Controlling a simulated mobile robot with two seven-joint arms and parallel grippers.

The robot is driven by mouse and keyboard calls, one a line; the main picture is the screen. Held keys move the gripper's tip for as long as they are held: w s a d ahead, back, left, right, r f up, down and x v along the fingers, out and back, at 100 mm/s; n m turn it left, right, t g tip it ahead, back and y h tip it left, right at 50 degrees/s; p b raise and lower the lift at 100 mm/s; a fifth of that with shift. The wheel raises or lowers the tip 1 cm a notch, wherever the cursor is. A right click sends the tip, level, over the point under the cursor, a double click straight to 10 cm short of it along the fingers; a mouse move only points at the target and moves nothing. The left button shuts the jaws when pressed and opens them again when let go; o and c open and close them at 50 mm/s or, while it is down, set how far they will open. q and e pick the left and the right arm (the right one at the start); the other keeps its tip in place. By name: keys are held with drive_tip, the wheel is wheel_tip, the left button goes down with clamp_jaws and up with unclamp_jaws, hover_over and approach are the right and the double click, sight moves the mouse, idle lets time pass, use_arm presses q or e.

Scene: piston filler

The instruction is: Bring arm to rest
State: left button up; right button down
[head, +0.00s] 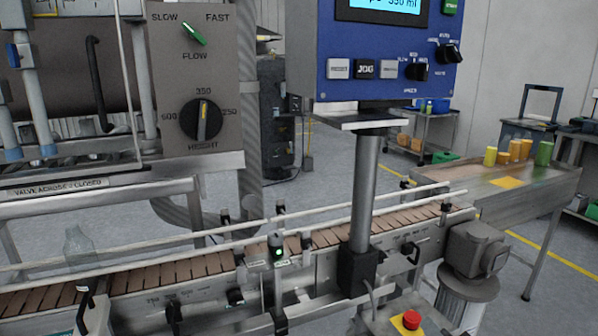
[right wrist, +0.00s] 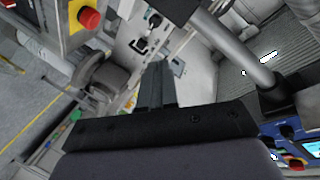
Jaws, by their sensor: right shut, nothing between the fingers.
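My right gripper (right wrist: 157,72) shows in the right wrist view, its dark fingers together and empty. Beyond the fingers are the machine's grey frame and the floor, and the fingers appear clear of them. I cannot make out either gripper in the head view. The filler's conveyor (head: 190,268) with brown slats crosses the head view. A clear bottle (head: 78,246) stands on it at the left.
A blue control panel (head: 385,50) stands on a grey post (head: 366,190). A red emergency button (head: 411,320) is at the bottom; a red button (right wrist: 90,19) also shows in the right wrist view. A table (head: 515,190) with yellow and green containers is at the right.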

drive_tip(key=s+a+f+n+g, duration=0.1)
drive_tip(key=s+f+n, duration=0.2)
drive_tip(key=s+f, duration=0.2)
drive_tip(key=s+a+f+n+g+p, duration=0.1)
drive_tip(key=s+f+n, duration=0.3)
drive_tip(key=s, duration=0.6)
drive_tip(key=s+a+f+n+g, duration=0.3)
drive_tip(key=s+f, duration=0.3)
drive_tip(key=s, duration=0.2)
drive_tip(key=shift+s+a+f+y, duration=0.2)
drive_tip(key=shift+s+f+y, duration=0.1)
drive_tip(key=shift+s+y, duration=0.1)
